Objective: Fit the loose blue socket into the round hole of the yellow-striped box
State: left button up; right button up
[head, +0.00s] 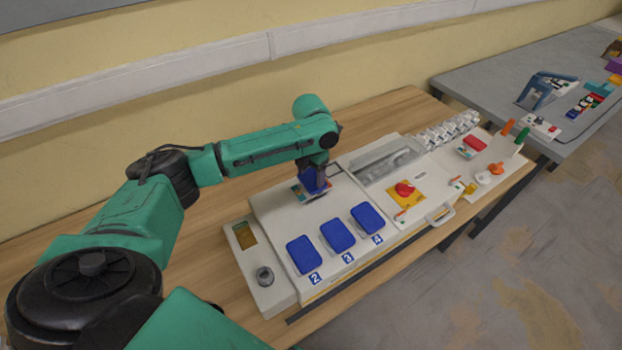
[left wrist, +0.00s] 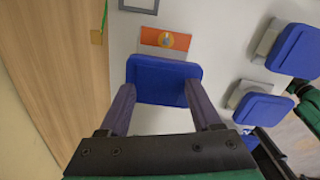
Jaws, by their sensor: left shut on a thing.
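A thin yellow strip shows along the box's front lower edge. No round hole is visible; the socket and gripper cover the panel there.
Three blue covers (head: 304,255) marked 2, 3 and 4 line the box's front. An orange label (left wrist: 165,39) lies beside the held socket. A red knob on a yellow plate (head: 405,190) sits to the right. Bare wooden table (head: 376,116) lies behind.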

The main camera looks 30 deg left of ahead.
pick_arm(q)
jog(key=shift+f, duration=0.65)
jog(key=o, duration=1.5)
jog(key=shift+r+p, duration=2.7)
jog(key=shift+r, duration=8.1)
